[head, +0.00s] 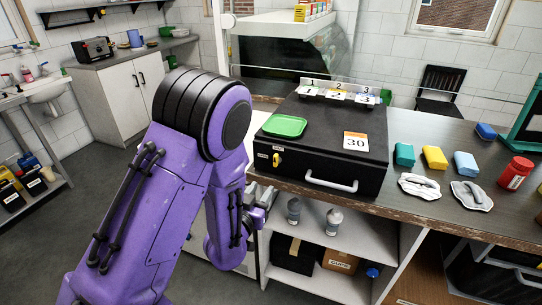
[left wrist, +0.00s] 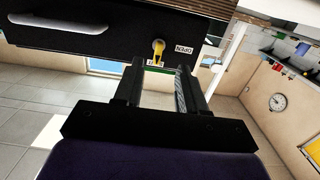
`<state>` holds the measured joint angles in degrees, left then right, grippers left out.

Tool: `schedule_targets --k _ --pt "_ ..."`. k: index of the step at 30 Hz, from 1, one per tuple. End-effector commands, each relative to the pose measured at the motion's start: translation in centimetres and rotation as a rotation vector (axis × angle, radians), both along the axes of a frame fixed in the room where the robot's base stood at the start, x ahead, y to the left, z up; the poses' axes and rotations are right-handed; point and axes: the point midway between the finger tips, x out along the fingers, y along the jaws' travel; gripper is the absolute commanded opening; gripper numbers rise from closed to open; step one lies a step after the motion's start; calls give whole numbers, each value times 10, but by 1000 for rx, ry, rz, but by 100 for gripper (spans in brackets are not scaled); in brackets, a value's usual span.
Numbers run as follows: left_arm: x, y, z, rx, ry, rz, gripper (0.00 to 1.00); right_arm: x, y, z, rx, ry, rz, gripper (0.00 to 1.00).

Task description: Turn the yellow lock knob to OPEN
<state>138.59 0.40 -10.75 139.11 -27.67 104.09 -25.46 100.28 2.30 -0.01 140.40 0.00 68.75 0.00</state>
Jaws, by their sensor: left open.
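The yellow lock knob (head: 277,159) is on the front of a black box (head: 373,170), left of its light handle (head: 331,184). The knob (left wrist: 158,48) also shows in the left wrist view, where the picture looks upside down. Its lever lines up with a small label too small to read, not with the OPEN label (left wrist: 183,50) at its side. My left gripper (head: 266,196) is below and in front of the knob, open and empty. In the left wrist view its fingers (left wrist: 161,70) straddle the line toward the knob without touching it. My right gripper is out of sight.
On the box are a green tray (head: 284,125) and a card marked 30 (head: 355,141). Coloured blocks, two grey-white items and a red jar (head: 514,173) stand on the counter to the right. Two grey bottles (head: 294,211) stand on the shelf below, close to my left gripper.

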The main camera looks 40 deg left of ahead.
Motion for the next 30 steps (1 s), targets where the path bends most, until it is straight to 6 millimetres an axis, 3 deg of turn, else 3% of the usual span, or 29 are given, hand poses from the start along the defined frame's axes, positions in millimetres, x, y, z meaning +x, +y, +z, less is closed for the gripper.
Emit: schedule_targets --k 1,3,16,21,28,30 --pt "4 1 17 13 -38 -4 40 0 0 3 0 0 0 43" --pt "11 3 25 22 -59 -6 40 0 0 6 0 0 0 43" --pt "94 23 24 20 -57 -5 40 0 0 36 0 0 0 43" --pt "106 27 22 20 -55 -4 40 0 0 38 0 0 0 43" --pt "107 27 21 20 -55 -5 40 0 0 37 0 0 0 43" --pt "107 26 21 20 -55 -5 18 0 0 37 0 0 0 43"
